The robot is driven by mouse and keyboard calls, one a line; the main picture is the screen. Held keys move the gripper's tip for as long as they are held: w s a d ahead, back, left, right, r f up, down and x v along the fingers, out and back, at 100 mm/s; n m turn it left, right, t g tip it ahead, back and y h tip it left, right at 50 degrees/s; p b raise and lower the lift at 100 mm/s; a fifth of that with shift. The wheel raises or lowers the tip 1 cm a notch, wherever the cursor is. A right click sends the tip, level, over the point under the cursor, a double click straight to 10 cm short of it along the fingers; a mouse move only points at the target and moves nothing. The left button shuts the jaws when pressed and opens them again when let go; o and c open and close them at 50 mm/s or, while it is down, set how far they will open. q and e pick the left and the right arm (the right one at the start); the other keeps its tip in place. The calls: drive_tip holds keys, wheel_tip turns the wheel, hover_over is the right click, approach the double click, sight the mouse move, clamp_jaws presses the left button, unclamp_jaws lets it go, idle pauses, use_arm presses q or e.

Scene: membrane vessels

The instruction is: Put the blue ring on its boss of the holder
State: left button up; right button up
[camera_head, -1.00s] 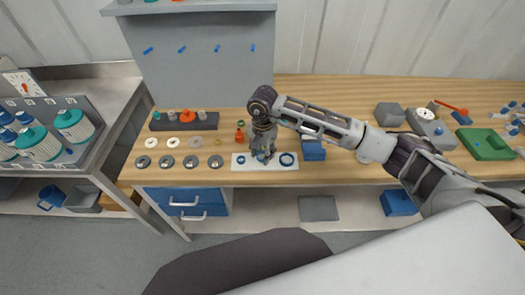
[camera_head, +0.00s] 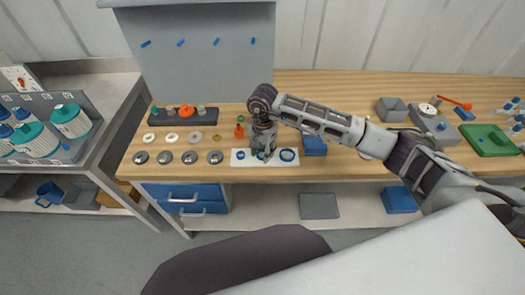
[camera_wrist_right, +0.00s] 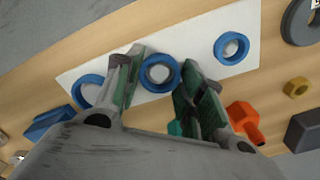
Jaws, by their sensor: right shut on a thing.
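A white plate (camera_head: 275,162) lies near the bench's front edge. It also shows in the wrist view (camera_wrist_right: 190,45). Three blue rings show there. The middle blue ring (camera_wrist_right: 160,73) sits between my right gripper's fingertips (camera_wrist_right: 157,76), which are shut on it. A pale round centre shows inside it; I cannot tell whether it touches the plate. A second blue ring (camera_wrist_right: 232,48) is at the plate's right in the wrist view, and a third (camera_wrist_right: 87,90) is partly hidden by a finger. In the head view, my right gripper (camera_head: 262,156) points down over the plate. My left gripper is not in view.
An orange bottle-like piece (camera_head: 239,131) stands just behind the plate. A dark rack (camera_head: 178,118) with several caps is at the back left, with pale and grey discs in front. A blue block (camera_head: 314,147) is right of the plate.

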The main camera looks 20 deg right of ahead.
drive_tip(key=o, duration=0.8)
drive_tip(key=shift+c, duration=0.2)
drive_tip(key=shift+r, duration=0.15)
wheel_tip(320, 180, up, 12)
drive_tip(key=shift+f, duration=0.2)
idle(1.0)
